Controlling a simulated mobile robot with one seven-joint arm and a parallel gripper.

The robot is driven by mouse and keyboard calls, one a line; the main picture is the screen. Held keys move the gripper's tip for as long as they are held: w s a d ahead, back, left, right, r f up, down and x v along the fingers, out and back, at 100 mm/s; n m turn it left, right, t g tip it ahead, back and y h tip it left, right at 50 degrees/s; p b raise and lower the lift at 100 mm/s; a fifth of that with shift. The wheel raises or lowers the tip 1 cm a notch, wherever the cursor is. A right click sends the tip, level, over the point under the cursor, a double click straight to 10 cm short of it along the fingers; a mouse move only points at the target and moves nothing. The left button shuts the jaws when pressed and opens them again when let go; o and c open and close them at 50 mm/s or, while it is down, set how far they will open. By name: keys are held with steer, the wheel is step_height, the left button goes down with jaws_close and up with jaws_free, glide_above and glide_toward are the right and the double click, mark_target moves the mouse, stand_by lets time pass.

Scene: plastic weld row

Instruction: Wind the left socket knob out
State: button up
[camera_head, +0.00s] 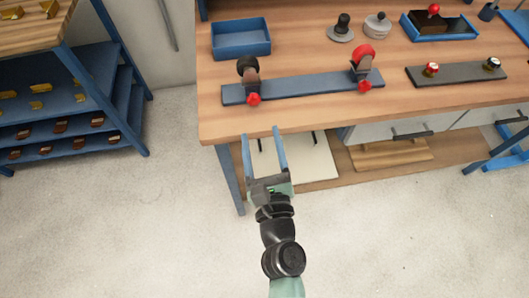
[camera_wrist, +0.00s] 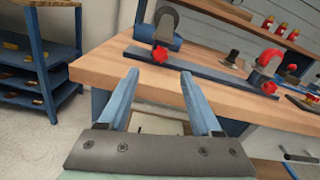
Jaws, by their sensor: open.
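A long blue bar (camera_head: 308,87) lies along the front of the wooden bench and carries two sockets. The left socket (camera_head: 248,71) has a dark round top and a red knob (camera_head: 254,99) facing the front; the knob also shows in the wrist view (camera_wrist: 160,55). The right socket (camera_head: 362,62) has a red top and its own red knob (camera_head: 365,86). My gripper (camera_head: 262,130) is open and empty, in front of the bench edge and short of the left knob. In the wrist view the gap between its blue fingers (camera_wrist: 158,75) lies just below that knob.
A blue tray (camera_head: 240,52) stands behind the left socket. A dark strip (camera_head: 456,74) with two small knobs lies to the right. The bench front edge (camera_head: 310,122) lies between my gripper and the bar. Blue shelving (camera_head: 68,112) stands at left, with open floor between.

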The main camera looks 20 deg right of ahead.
mark_target(254, 102)
steer(key=shift+b+v, duration=0.3)
steer(key=shift+v, duration=1.6)
step_height(254, 102, down, 3)
steer(key=s+d+n+g+h+p, duration=0.1)
steer(key=d+n+g+h+p, duration=0.15)
steer(key=n+p, duration=0.75)
step_height(254, 102, up, 3)
steer(key=w+a+n+t+y, duration=0.1)
steer(key=a+n+t+y, duration=0.2)
steer(key=n, duration=1.7)
steer(key=shift+g+h, duration=0.25)
steer(key=x, duration=1.2)
steer(key=shift+w+d+b, duration=0.25)
steer(key=shift+d+b, duration=0.05)
steer(key=shift+b, duration=0.05)
